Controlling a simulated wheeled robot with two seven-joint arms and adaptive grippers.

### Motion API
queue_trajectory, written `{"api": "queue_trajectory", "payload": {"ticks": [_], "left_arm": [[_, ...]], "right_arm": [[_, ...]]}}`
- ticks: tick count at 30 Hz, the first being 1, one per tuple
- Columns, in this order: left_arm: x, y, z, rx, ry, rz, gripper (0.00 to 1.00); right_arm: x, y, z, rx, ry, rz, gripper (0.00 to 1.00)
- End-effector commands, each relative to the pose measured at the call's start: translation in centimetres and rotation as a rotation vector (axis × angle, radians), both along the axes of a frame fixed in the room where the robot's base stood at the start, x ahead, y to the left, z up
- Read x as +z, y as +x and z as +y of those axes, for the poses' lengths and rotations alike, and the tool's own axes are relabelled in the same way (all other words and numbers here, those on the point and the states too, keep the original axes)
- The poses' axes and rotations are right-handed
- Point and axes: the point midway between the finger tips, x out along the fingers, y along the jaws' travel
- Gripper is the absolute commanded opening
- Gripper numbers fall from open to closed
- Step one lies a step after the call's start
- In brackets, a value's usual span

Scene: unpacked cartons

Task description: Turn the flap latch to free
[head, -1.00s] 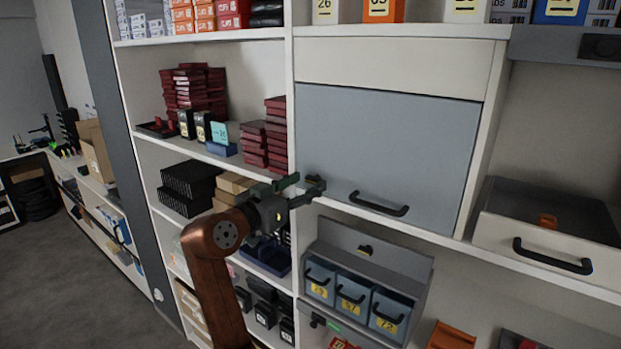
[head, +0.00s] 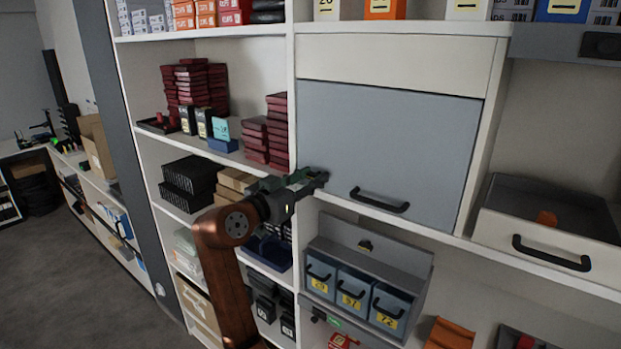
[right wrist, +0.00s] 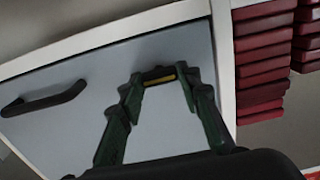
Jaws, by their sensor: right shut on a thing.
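The grey-blue flap (head: 388,150) hangs shut in the white shelf unit, with a black bar handle (head: 380,200) near its lower edge. My right gripper (head: 314,180) is at the flap's lower left edge. In the right wrist view its green fingers (right wrist: 162,80) are shut on a small dark latch with a yellow strip (right wrist: 160,76), in front of the flap panel (right wrist: 75,125). In the head view the gripper hides the latch, and whether it is turned cannot be told. My left gripper is not in view.
Dark red boxes (head: 278,130) are stacked just left of the flap. An open drawer (head: 545,235) stands to the right. Blue bins (head: 354,293) stand below, under a raised grey panel (head: 380,255).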

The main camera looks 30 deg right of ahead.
Motion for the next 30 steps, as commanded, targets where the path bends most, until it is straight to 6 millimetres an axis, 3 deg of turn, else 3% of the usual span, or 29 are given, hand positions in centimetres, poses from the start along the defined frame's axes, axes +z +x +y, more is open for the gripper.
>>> {"api": "queue_trajectory", "payload": {"ticks": [4,14,30], "left_arm": [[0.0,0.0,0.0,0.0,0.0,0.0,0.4],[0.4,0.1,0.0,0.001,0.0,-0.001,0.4],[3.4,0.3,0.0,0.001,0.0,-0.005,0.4]], "right_arm": [[0.0,0.0,0.0,0.001,0.0,0.0,0.07],[0.1,0.1,0.0,0.001,-0.021,0.051,0.07],[0.2,0.2,0.1,0.001,-0.188,0.453,0.07]]}}
